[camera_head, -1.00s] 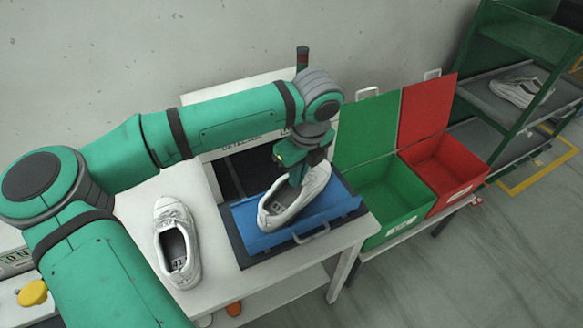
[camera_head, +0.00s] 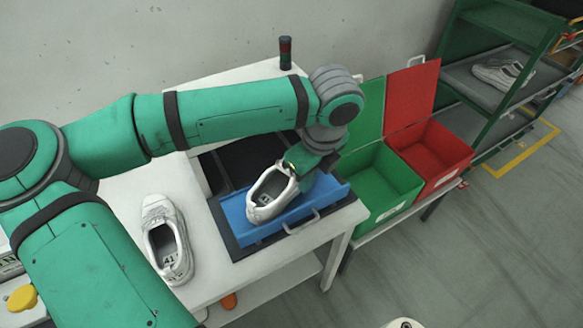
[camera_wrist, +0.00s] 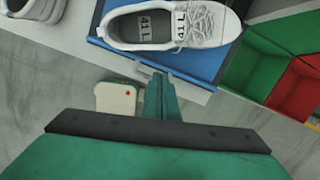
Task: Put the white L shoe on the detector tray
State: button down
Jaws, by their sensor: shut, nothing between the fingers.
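A white shoe (camera_head: 258,208) lies on the blue detector tray (camera_head: 335,196). In the wrist view its insole reads "41 L" and the shoe (camera_wrist: 205,30) lies along the blue tray (camera_wrist: 140,57). My gripper (camera_head: 300,168) is beside the shoe at its right in the head view and hides part of it. In the wrist view my gripper (camera_wrist: 160,88) is shut and empty, with its fingertips near the tray's edge and apart from the shoe. A second white shoe (camera_head: 157,207) lies on the white table left of the tray; its insole also carries a mark.
A green bin (camera_head: 385,185) and a red bin (camera_head: 435,150) with raised lids stand right of the table. A rack (camera_head: 465,80) at the far right holds another white shoe (camera_head: 500,74). A dark-topped signal post (camera_head: 286,52) stands behind the tray.

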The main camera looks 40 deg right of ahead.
jog(key=shift+s, duration=2.35)
